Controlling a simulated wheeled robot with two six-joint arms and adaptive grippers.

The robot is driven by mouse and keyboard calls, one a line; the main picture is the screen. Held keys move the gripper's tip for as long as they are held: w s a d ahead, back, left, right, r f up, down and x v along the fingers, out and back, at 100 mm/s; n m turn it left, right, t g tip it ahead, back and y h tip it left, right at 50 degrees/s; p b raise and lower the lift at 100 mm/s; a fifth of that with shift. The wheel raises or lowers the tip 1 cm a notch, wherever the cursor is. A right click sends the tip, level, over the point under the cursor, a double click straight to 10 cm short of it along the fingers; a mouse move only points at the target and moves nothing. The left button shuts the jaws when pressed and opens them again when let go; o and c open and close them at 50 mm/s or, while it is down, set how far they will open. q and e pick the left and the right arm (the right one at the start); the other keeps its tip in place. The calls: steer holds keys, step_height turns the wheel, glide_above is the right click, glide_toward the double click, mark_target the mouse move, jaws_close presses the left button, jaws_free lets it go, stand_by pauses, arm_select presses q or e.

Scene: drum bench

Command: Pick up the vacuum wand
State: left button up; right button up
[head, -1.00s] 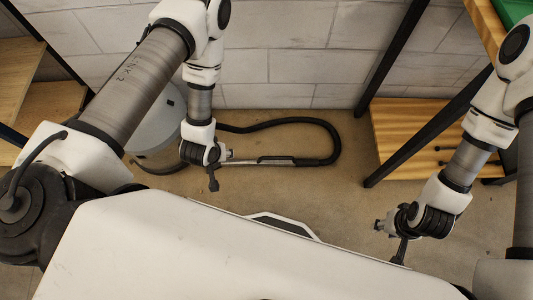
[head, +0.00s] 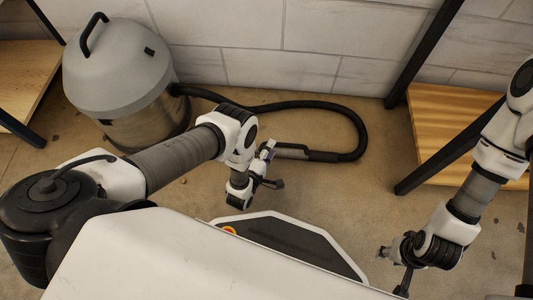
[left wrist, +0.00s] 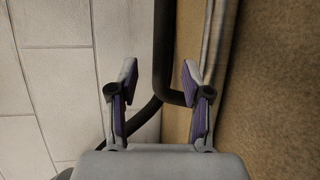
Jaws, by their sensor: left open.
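The vacuum wand (head: 292,151) lies on the floor, a metal tube with a dark handle that joins a black hose. Its left part is hidden behind my left gripper (head: 267,151), which is at the wand's visible left end. In the left wrist view the left gripper (left wrist: 160,77) is open with nothing gripped. There the silver wand tube (left wrist: 217,55) runs just right of the right finger, outside the jaws. The black hose (left wrist: 163,45) shows between the fingers, beyond them. My right gripper (head: 384,252) hangs over the floor at the lower right, too small to read.
A grey vacuum canister (head: 120,65) stands at the left by the block wall (head: 330,35). Its black hose (head: 345,109) loops over the floor to the wand. A wooden shelf (head: 450,125) with black legs stands right. The floor right of the wand is clear.

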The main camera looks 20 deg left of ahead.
arm_select(q)
steer(key=x, duration=0.1)
steer(key=b+x, duration=0.1)
steer(key=x, duration=0.1)
steer(key=shift+a+f, duration=0.1)
steer(key=shift+f, duration=0.2)
steer(key=shift+w+r, duration=0.15)
steer(key=shift+r, duration=0.05)
jaws_close()
arm_select(e)
step_height(320, 180, down, 2)
steer(key=shift+f, duration=0.1)
arm_select(q)
steer(key=shift+r+p, duration=0.6)
steer(key=shift+r, duration=0.05)
steer(key=r+p, duration=0.2)
steer(key=shift+s+a+r, duration=0.25)
steer(key=shift+s+r, duration=0.1)
steer(key=shift+s, duration=0.05)
steer(key=s+a+r+p, duration=0.1)
steer(key=s+a+p, duration=0.4)
steer(key=s, duration=0.8)
steer(key=shift+a, duration=1.25)
arm_select(e)
step_height(320, 180, up, 9)
steer(key=shift+f, duration=0.15)
